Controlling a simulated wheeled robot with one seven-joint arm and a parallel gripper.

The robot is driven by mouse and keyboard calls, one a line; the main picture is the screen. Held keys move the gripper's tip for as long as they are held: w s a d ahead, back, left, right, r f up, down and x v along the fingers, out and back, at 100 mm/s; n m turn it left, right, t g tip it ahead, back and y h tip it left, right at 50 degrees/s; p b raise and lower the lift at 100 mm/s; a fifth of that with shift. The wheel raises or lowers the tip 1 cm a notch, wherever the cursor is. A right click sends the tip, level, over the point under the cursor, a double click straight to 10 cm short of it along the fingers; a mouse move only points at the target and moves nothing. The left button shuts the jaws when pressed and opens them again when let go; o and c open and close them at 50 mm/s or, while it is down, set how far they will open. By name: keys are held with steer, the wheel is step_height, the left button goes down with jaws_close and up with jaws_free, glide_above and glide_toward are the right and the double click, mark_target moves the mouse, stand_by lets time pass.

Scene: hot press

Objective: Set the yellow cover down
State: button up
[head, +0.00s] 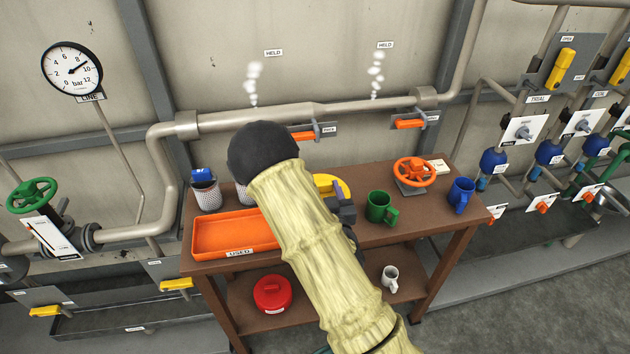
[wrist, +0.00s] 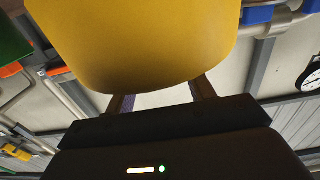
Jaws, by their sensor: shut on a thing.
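The yellow cover (head: 335,184) shows as a rounded edge over the middle of the brown table (head: 449,213), largely hidden behind my arm. In the wrist view the cover (wrist: 140,40) is large and close, filling the upper middle. My gripper (wrist: 162,95) is shut on it, with one finger at each side of its near edge. In the head view only part of the dark gripper body shows beside my arm. I cannot tell whether the cover touches the tabletop or hangs above it.
An orange tray (head: 215,236) marked USED is left of my arm. A green mug (head: 380,207), an orange valve wheel (head: 414,171) and a blue mug (head: 461,194) stand to the right. A red lid (head: 272,293) and a white mug (head: 390,278) are on the lower shelf.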

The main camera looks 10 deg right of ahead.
mark_target(315, 173)
steer(key=shift+w, duration=0.35)
steer(key=w+p, duration=0.3)
steer(key=w, duration=0.6)
steer(key=shift+w, duration=0.4)
steer(key=shift+f+p, duration=0.45)
steer(key=shift+f, duration=1.3)
steer(key=shift+f+b, duration=0.35)
steer(key=shift+b, duration=0.05)
steer(key=shift+s+f, duration=0.1)
